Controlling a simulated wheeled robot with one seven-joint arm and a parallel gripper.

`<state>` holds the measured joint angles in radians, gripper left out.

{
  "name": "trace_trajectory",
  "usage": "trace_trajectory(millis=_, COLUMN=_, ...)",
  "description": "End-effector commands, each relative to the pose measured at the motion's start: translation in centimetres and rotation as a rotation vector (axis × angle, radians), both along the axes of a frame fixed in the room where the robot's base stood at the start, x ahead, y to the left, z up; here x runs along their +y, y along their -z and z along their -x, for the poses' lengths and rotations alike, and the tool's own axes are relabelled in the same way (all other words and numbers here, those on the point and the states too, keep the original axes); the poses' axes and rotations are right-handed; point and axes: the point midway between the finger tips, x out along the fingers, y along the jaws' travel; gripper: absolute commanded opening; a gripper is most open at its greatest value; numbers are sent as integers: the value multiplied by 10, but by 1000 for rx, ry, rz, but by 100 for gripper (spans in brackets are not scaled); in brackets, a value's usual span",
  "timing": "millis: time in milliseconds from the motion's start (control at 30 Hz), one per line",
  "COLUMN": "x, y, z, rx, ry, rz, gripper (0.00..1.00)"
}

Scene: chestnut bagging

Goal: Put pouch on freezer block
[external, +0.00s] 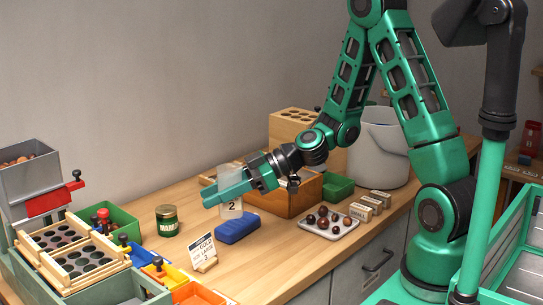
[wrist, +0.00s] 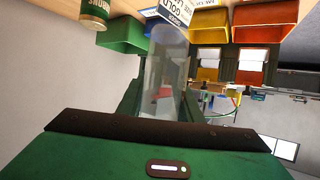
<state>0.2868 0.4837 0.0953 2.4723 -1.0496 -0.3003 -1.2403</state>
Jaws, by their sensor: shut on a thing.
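The pouch (external: 231,207) is a clear bag with a white label reading 2. My gripper (external: 212,195) is shut on it, and the pouch hangs upright between the green fingers. In the wrist view the see-through pouch (wrist: 168,58) stretches out between the fingers. The freezer block (external: 238,228) is a blue slab lying on the wooden table. The pouch's lower end is just above or behind the block's back edge in the external view; I cannot tell whether they touch. The block does not show in the wrist view.
A tray of chestnuts (external: 329,232) lies to the right, with a wooden box (external: 290,198) behind. Colored bins (external: 198,294) fill the front left. Bare table surrounds the block's front.

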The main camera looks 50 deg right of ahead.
Motion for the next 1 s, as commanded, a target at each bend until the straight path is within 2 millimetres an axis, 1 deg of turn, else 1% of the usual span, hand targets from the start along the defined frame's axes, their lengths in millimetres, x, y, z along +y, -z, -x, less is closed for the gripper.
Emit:
trace_trajectory(millis=33, x=-2, y=-8, z=-8, rx=-7, ry=46, rz=2, gripper=11)
trace_trajectory(millis=100, x=-7, y=-14, z=-17, rx=-6, ry=100, rz=2, gripper=11)
trace_trajectory(millis=200, x=-12, y=-19, z=-25, rx=-4, ry=146, rz=2, gripper=11)
trace_trajectory(millis=267, x=-15, y=-18, z=-28, rx=-1, ry=159, rz=2, gripper=11)
trace_trajectory(millis=367, x=-27, y=-12, z=-37, rx=0, ry=171, rz=1, gripper=11)
trace_trajectory(millis=800, x=-97, y=38, z=-79, rx=0, ry=168, rz=1, gripper=11)
trace_trajectory(millis=900, x=-107, y=45, z=-86, rx=0, ry=166, rz=1, gripper=11)
trace_trajectory(millis=1000, x=-112, y=49, z=-89, rx=0, ry=165, rz=1, gripper=11)
